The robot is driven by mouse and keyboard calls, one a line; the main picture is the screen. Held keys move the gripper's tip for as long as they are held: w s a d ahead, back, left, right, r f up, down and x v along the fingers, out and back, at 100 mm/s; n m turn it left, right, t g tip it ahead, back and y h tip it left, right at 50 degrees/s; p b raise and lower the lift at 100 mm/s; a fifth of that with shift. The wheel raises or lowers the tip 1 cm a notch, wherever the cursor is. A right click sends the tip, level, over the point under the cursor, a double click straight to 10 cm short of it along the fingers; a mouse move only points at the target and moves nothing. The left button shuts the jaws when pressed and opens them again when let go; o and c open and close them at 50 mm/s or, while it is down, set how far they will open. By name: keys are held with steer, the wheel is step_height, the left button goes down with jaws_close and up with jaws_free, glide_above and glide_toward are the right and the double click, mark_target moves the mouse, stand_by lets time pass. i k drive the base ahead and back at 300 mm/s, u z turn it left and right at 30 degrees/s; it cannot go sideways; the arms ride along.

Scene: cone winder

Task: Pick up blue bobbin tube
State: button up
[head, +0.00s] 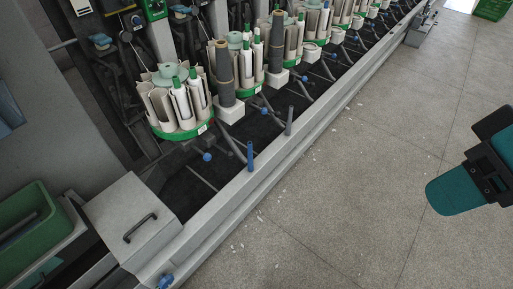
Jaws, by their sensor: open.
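The blue bobbin tube (250,155) stands upright and slim on the pale front ledge (225,195) of the winder, at the middle of the head view. My gripper (480,165), with dark and teal parts, is at the right edge of the head view and partly cut off. It is open, with nothing seen in it. It is well to the right of the blue tube, above the floor, and apart from it.
A grey tube (289,121) stands on the ledge beyond the blue one. Green-based carousels (205,127) of tubes line the machine. A grey box with a handle (131,218) and a green bin (30,210) are at lower left. The floor (350,215) is open.

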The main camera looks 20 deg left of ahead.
mark_target(250, 159)
steer(key=u, duration=0.3)
steer(key=i, duration=0.7)
steer(key=u, duration=0.9)
steer(key=i, duration=0.45)
steer(key=u, duration=0.4)
